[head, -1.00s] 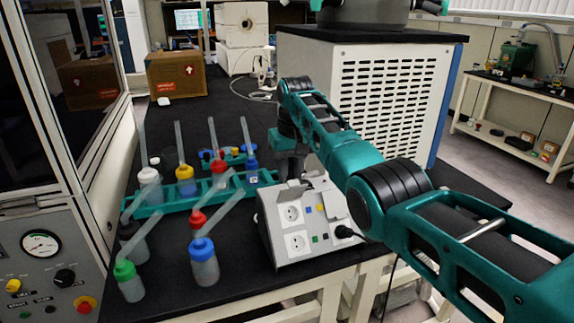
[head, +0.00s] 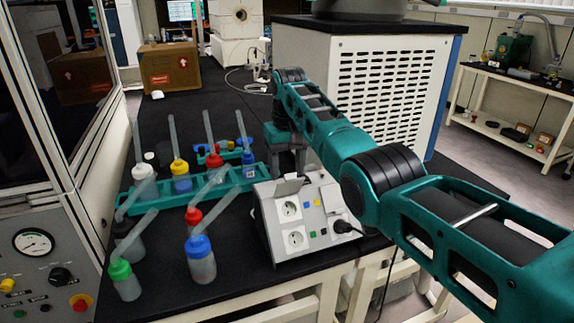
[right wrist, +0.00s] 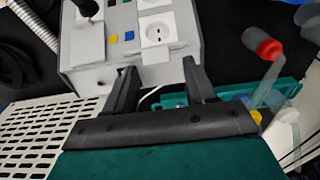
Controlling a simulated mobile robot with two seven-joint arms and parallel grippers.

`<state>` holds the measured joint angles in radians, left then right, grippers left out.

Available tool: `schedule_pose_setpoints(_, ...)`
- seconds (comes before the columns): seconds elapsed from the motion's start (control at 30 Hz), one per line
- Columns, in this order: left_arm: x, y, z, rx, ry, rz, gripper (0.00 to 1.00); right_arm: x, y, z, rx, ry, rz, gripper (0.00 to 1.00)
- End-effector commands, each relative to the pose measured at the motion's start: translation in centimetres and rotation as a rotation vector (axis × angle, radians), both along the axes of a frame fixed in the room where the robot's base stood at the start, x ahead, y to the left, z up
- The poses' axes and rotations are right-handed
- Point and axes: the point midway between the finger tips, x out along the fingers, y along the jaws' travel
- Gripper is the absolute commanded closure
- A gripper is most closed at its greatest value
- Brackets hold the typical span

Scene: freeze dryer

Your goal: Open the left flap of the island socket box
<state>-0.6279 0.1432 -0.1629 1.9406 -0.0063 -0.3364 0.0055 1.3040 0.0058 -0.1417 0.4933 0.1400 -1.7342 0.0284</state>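The socket box (head: 283,249) is a light grey sloped box on the black bench in the head view. Its left flap (head: 287,187) stands raised, and the white socket (head: 290,210) under it is exposed. My right gripper (head: 289,163) is just behind the box, its fingertips partly hidden by the box and flap. In the right wrist view the right gripper (right wrist: 160,88) is open, its two fingers apart at the back edge of the box. The raised flap (right wrist: 191,74) is beside one finger; I cannot tell whether they touch. My left gripper is not in view.
A black plug (head: 343,227) sits in the box's right side. Wash bottles with coloured caps, such as a blue-capped one (head: 201,262), and a teal rack (head: 213,194) stand left of the box. A white vented cabinet (head: 385,85) is behind the arm.

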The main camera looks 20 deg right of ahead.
Motion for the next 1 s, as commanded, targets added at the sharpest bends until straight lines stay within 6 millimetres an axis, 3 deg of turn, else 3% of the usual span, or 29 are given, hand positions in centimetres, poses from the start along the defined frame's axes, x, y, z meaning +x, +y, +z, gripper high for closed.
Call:
schedule_pose_setpoints(0.23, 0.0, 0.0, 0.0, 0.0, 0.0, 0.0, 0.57, 0.0, 0.0, 0.3, 0.0, -0.002, 0.0, 0.45)
schedule_pose_setpoints(0.37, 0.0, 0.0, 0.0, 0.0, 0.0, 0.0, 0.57, 0.0, 0.0, 1.5, 0.0, -0.005, 0.0, 0.45)
schedule_pose_setpoints(0.8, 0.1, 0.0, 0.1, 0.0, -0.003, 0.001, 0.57, -0.6, 0.0, 10.6, 0.0, -0.004, 0.0, 0.45)
schedule_pose_setpoints(1.0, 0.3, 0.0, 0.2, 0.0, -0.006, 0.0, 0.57, -0.8, 0.0, 12.6, 0.0, 0.0, 0.0, 0.45)
